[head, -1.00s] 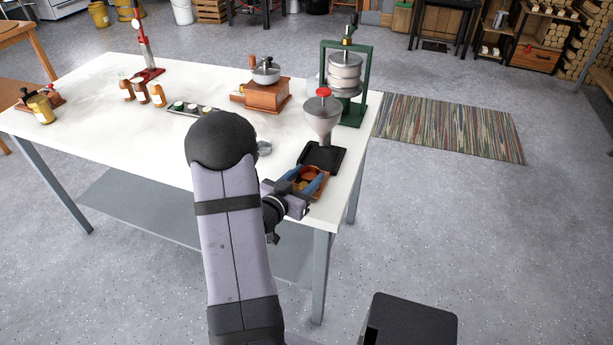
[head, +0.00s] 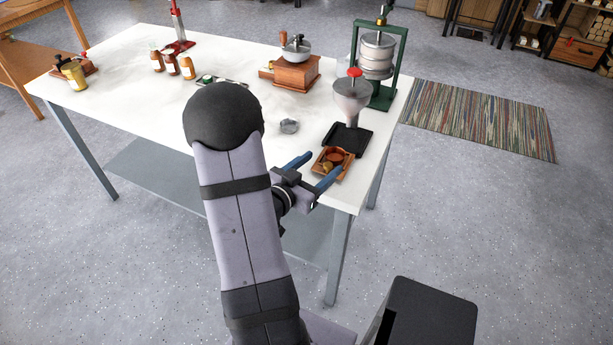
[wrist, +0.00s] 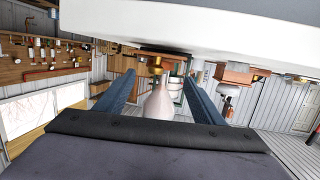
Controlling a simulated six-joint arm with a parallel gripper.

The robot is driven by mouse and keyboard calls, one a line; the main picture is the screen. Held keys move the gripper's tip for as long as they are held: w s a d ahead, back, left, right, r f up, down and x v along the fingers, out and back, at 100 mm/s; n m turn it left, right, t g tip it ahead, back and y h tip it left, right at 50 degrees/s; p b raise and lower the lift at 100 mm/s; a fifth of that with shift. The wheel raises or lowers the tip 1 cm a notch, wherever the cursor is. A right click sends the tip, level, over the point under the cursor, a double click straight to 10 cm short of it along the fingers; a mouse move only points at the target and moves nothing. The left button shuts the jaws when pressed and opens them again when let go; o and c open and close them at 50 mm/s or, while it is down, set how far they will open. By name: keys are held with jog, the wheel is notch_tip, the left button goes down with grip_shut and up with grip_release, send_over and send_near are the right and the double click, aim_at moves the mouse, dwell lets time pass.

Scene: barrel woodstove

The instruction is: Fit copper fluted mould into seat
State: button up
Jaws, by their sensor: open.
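A small wooden tray (head: 343,173) sits at the near right corner of the white table. In it are a round copper-coloured piece (head: 334,157), which looks like the copper fluted mould, and a smaller brass-coloured piece (head: 327,167). I cannot make out the flutes or tell whether the copper piece is seated. My gripper (head: 320,165) is open and empty, its blue fingers apart at the near side of the tray. In the wrist view, which is upside down, the fingers (wrist: 160,77) stand either side of a brass piece (wrist: 155,64), with the tray (wrist: 165,53) beyond.
A funnel with a red knob (head: 352,100) stands on a black base (head: 346,137) just behind the tray. A green-framed press (head: 378,60) and a wooden grinder (head: 297,72) are farther back.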

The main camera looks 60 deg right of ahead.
jog(key=v, duration=0.3)
jog(key=shift+w, duration=0.1)
jog(key=shift+a+r+p, duration=0.25)
jog(key=shift+p, duration=0.55)
jog(key=p+v, duration=0.2)
jog(key=p, duration=0.2)
jog(key=shift+a+f, duration=0.1)
jog(key=shift+a, duration=0.05)
